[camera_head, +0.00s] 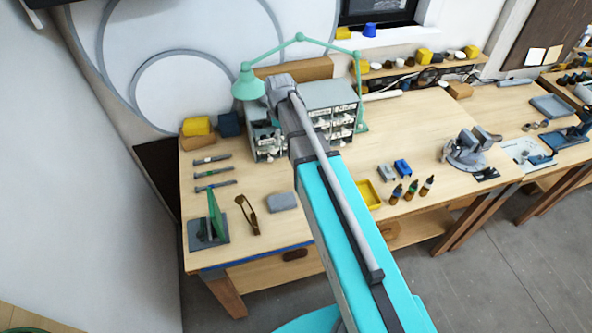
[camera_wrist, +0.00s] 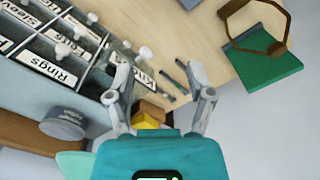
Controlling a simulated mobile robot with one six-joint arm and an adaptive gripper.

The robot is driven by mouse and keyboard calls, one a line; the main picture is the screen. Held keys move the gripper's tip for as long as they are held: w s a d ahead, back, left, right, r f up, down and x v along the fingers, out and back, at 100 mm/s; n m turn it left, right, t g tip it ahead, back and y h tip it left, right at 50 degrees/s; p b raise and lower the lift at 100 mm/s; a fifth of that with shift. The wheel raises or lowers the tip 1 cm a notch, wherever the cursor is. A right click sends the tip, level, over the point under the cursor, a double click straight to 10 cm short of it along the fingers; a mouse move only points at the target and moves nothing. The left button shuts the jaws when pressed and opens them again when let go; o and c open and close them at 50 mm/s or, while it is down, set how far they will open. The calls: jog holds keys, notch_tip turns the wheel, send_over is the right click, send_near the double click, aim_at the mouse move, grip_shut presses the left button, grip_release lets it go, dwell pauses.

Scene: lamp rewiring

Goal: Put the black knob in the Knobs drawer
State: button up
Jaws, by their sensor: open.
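The grey drawer cabinet (camera_head: 330,95) stands at the back of the workbench, partly hidden by my arm. In the wrist view its drawers have white labels and round white pulls, including Rings (camera_wrist: 47,68). A label reading "Kno…", the Knobs drawer (camera_wrist: 143,75), shows beside my gripper's left finger, which partly covers it. I cannot tell how far that drawer is open. My gripper (camera_wrist: 163,90) has its fingers spread apart, with nothing seen held between them. I cannot make out the black knob in either view.
A green lamp (camera_head: 248,85) arches over the cabinet. Yellow and blue blocks (camera_head: 197,126) stand to its left. A yellow tray (camera_head: 369,194) and small bottles stand right of my arm.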

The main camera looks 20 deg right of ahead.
jog(key=s+m, duration=0.9)
jog(key=s, duration=0.6)
jog(key=shift+s+m, duration=0.4)
jog(key=shift+d, duration=0.1)
